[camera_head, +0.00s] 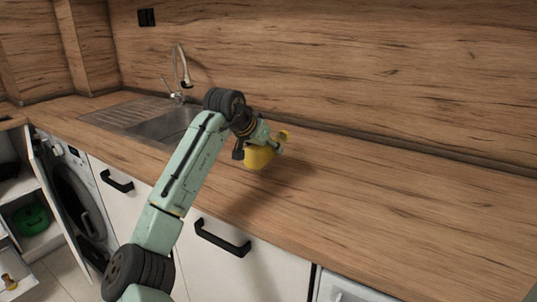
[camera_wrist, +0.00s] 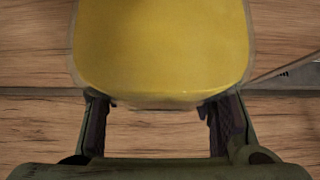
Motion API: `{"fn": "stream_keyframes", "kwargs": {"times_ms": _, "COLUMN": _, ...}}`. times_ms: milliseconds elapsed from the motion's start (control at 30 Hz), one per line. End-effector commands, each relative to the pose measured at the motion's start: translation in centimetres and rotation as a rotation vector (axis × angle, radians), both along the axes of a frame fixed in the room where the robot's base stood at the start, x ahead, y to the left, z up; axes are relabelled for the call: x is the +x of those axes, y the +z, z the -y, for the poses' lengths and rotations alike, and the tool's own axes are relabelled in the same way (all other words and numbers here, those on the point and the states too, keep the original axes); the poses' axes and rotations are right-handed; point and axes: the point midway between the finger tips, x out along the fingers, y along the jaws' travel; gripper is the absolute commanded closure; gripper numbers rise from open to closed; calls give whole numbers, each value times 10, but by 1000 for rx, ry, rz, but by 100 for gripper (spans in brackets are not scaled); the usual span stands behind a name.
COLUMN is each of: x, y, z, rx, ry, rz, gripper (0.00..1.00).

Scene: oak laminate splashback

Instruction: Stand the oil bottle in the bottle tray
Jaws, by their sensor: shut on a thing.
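My gripper (camera_head: 264,139) is shut on the oil bottle (camera_head: 259,157), a yellow body held above the worktop to the right of the sink. In the wrist view the yellow bottle (camera_wrist: 162,45) fills the upper middle, with a finger at each side of its lower edge. Its neck and cap cannot be made out, and my gripper hides part of it in the head view. I cannot make out the bottle tray for sure in either view.
The wooden worktop (camera_head: 400,215) is clear to the right. A sink (camera_head: 165,126) with a tap (camera_head: 181,75) lies behind my arm. At lower left stand an open cabinet with a green item (camera_head: 31,219), and a small brownish item (camera_head: 10,282) on a white surface.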

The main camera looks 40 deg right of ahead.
Motion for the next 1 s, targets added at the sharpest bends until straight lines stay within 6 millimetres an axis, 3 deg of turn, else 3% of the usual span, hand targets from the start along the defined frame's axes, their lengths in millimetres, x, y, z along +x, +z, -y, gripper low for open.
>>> {"fn": "stream_keyframes", "kwargs": {"times_ms": 33, "x": 1, "y": 4, "z": 8, "rx": -1, "ry": -2, "rz": 3, "gripper": 100}}
{"fn": "stream_keyframes", "kwargs": {"times_ms": 300, "x": 1, "y": -32, "z": 7, "rx": -2, "ry": -1, "rz": 2, "gripper": 100}}
{"fn": "stream_keyframes", "kwargs": {"times_ms": 667, "x": 1, "y": -36, "z": 7, "rx": -3, "ry": -1, "rz": 3, "gripper": 100}}
{"fn": "stream_keyframes", "kwargs": {"times_ms": 700, "x": 1, "y": -38, "z": 7, "rx": 0, "ry": -1, "rz": 1, "gripper": 48}}
{"fn": "stream_keyframes", "kwargs": {"times_ms": 1000, "x": 1, "y": -38, "z": 7, "rx": 0, "ry": -1, "rz": 1, "gripper": 29}}
